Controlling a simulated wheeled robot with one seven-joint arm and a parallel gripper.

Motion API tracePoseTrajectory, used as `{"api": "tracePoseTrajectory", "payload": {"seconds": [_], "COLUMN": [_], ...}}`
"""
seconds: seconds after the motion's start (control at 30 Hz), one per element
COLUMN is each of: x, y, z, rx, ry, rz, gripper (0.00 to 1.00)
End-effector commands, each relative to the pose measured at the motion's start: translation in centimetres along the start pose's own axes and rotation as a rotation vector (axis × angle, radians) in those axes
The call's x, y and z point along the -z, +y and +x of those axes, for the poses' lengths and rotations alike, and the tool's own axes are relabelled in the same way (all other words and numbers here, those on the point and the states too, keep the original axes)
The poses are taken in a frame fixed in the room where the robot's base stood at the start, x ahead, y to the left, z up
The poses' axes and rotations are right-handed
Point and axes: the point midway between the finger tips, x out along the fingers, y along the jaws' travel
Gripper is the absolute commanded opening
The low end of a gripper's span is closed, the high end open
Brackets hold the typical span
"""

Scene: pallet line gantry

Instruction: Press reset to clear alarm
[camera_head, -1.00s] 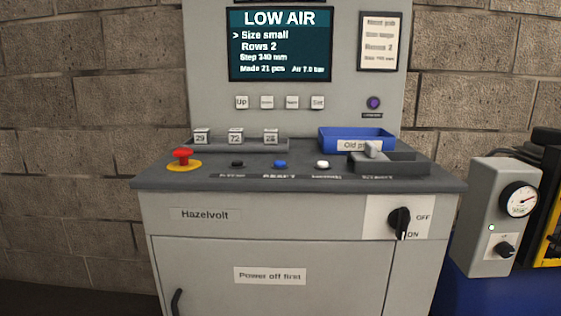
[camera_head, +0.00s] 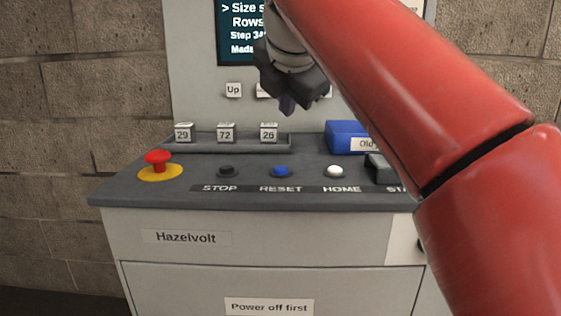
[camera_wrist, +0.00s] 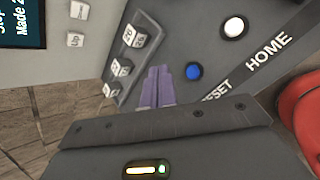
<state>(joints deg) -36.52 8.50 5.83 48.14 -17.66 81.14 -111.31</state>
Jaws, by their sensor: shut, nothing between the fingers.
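The blue RESET button (camera_head: 281,172) sits on the dark sloped console top, between the black STOP button (camera_head: 228,171) and the white HOME button (camera_head: 335,171). In the wrist view the blue button (camera_wrist: 194,71) is just beyond the fingertips, to their right, with the white button (camera_wrist: 234,27) above it. My gripper (camera_head: 287,104) is shut and empty, with purple fingers pointing down above the console, apart from the button. The screen (camera_head: 236,30) is partly covered by my arm, so its heading is out of sight.
A red mushroom button (camera_head: 158,157) on a yellow base stands at the left. Several number blocks (camera_head: 226,132) sit in a tray behind the buttons. The console front edge is clear.

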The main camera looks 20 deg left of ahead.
Motion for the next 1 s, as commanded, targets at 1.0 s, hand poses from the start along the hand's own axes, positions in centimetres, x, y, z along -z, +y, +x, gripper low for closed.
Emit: {"api": "tracePoseTrajectory", "payload": {"seconds": [1.0], "x": [3.3], "y": [-2.1], "z": [4.1], "rx": [-0.018], "ry": [0.001], "rz": [-0.082], "gripper": [0.00]}}
